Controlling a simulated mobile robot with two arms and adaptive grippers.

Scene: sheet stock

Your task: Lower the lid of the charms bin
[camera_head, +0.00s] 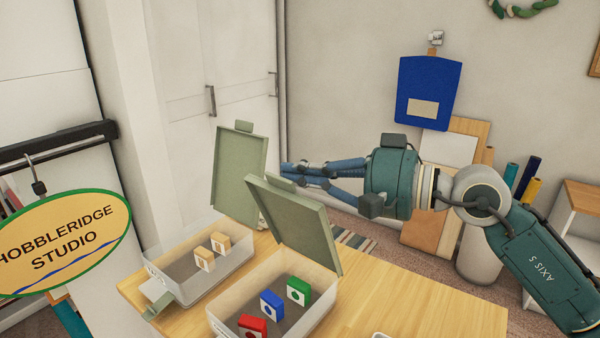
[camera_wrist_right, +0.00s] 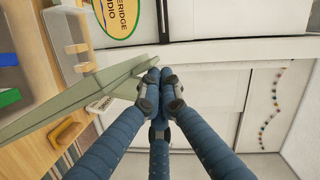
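Two clear bins with green lids stand on the wooden table, both lids raised. The front bin (camera_head: 330,285) holds red, blue and green blocks; its lid (camera_head: 295,220) leans back. The left bin (camera_head: 215,280) holds tan blocks, and its lid (camera_head: 238,175) stands nearly upright. I cannot read which bin is for charms. My right gripper (camera_head: 288,170) is behind the front lid's top edge, close to its tab. Its fingers are drawn together, with nothing seen between them. In the right wrist view the fingertips (camera_wrist_right: 154,78) are at a green lid's edge (camera_wrist_right: 100,95); contact is unclear. My left gripper is out of view.
An oval studio sign (camera_head: 65,242) hangs at the left. White cupboard doors (camera_head: 210,70) stand behind the bins. A blue apron-like item (camera_head: 427,85) hangs on the wall. The table's right part (camera_head: 430,305) is mostly clear.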

